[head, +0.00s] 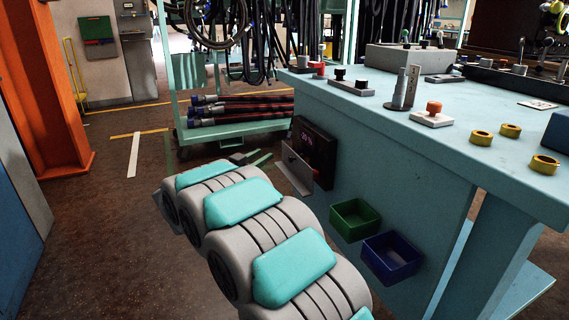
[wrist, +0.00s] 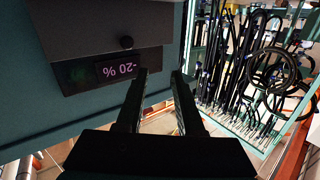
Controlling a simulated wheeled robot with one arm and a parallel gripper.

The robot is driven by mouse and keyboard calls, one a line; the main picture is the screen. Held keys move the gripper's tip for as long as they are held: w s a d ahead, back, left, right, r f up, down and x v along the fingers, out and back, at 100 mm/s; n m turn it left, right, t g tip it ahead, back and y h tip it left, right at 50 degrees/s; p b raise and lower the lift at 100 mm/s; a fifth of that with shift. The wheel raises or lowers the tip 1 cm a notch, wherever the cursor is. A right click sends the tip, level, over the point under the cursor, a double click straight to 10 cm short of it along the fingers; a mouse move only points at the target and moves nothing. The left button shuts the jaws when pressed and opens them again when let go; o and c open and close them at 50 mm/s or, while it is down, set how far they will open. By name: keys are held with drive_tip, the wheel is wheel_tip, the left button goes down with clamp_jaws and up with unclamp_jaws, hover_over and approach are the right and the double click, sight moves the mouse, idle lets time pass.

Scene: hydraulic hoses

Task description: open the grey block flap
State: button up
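A dark block (head: 316,146) with red lettering is fixed low on the side of the teal bench. Its grey flap (head: 297,166) shows on the block's left, facing my arm; how far it stands open is hard to tell. In the wrist view the grey flap (wrist: 95,25) fills the upper left, with a dark round knob (wrist: 127,42) near its edge. Beside it a dark strip (wrist: 113,70) carries "-20 %", upside down. My gripper (wrist: 160,73) is open and empty, its fingertips close to the strip's end, apart from the knob. In the head view the gripper (head: 250,158) is small, left of the flap.
A green bin (head: 355,219) and a blue bin (head: 392,258) hang on the bench side, right of my arm. A hose rack (head: 236,126) stands behind. An orange post (head: 48,90) is at the left. The brown floor left of my arm is mostly clear.

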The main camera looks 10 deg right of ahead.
sight(289, 159)
drive_tip(key=s+d+f+m+g+h, duration=0.1)
drive_tip(key=s+f+m+g+h, duration=0.1)
drive_tip(key=s+f+g+h, duration=0.1)
drive_tip(key=shift+n+t, duration=0.3)
drive_tip(key=x, duration=0.7)
drive_tip(key=shift+w+d, duration=0.1)
drive_tip(key=shift+d, duration=0.25)
clamp_jaws()
drive_tip(key=shift+a, duration=0.1)
idle(0.8)
